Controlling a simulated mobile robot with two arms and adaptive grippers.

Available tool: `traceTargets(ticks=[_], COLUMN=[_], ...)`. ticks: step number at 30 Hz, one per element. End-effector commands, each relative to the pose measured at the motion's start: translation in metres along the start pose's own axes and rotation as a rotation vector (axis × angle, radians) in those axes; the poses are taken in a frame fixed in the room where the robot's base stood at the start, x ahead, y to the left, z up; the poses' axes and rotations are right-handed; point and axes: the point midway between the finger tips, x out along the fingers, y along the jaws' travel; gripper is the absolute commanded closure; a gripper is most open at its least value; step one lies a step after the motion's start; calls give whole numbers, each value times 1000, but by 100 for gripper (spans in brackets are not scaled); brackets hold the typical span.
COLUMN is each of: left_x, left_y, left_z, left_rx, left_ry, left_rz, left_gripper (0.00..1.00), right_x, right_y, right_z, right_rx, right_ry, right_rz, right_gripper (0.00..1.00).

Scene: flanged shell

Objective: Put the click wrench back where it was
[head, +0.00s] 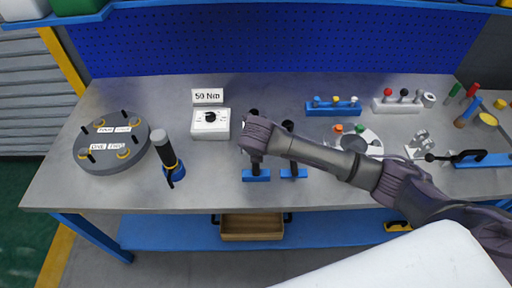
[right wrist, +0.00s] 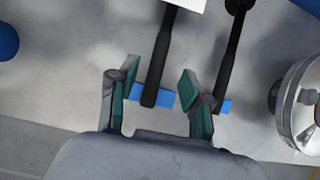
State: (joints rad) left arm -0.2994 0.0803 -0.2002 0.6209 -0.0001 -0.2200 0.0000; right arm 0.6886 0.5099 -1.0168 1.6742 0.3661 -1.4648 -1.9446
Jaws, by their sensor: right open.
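Two black long-handled wrenches lie side by side in blue holders at the middle of the bench; I cannot tell which is the click wrench. My right gripper (right wrist: 158,92) is open above the left wrench. In the right wrist view the left wrench's handle (right wrist: 160,62) runs between the fingers, over its blue holder (right wrist: 165,98); contact is not visible. The right wrench (right wrist: 231,60) lies outside the right finger. My left gripper is not in view.
A white dial box (head: 209,124) with a 50 Nm sign (head: 208,96) stands left of the wrenches. A black-and-blue tool (head: 168,152) stands beside the round grey flanged plate (head: 110,158). The bench front is clear.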

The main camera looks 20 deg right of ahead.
Motion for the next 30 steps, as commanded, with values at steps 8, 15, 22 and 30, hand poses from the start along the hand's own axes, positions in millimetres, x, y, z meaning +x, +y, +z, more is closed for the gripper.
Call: traceTargets(ticks=[8, 15, 22, 30], left_x=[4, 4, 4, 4], left_y=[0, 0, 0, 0], left_z=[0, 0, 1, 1], left_rx=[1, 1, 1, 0], left_ry=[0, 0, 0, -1], left_rz=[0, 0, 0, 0], left_gripper=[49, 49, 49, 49], right_x=[-44, -52, -52, -51], right_y=[0, 0, 0, 4], right_z=[1, 0, 0, -10], right_rx=[0, 0, 0, 42], right_ry=[-3, -1, -1, 13], right_rz=[2, 0, 0, 17], right_gripper=[51, 51, 51, 51])
